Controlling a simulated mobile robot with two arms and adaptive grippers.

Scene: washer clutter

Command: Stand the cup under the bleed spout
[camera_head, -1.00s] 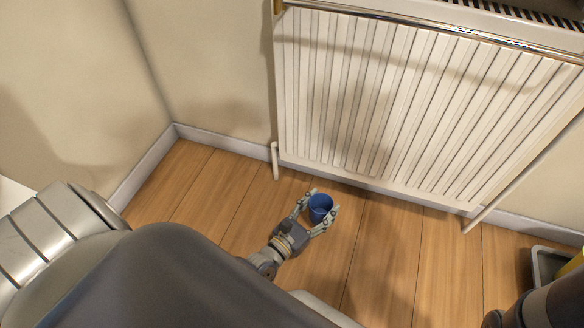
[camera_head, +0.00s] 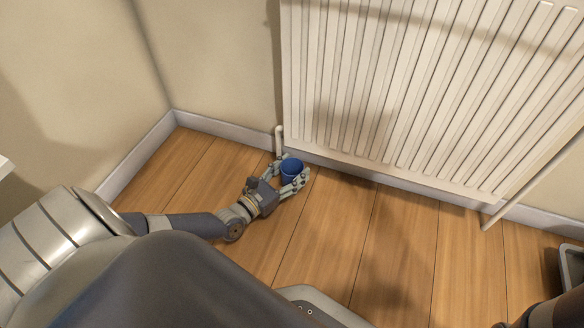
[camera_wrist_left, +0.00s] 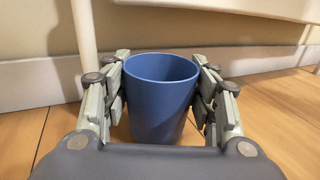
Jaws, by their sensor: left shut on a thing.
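A blue cup (camera_head: 292,171) is upright between the fingers of my left gripper (camera_head: 293,174), close to the lower left corner of the radiator. In the left wrist view the blue cup (camera_wrist_left: 160,98) shows its open rim, with the fingers of my left gripper (camera_wrist_left: 163,95) shut on both sides of it. I cannot tell whether the cup's base touches the floor. A white pipe (camera_head: 279,140) comes down at the radiator's left end, just behind and left of the cup. I cannot make out the bleed spout. My right gripper is not in view.
The white radiator (camera_head: 400,90) fills the back wall above the cup. A second pipe (camera_head: 520,195) stands at its right end. A grey tray (camera_head: 572,265) is at the right edge. The wooden floor (camera_head: 385,240) between is clear.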

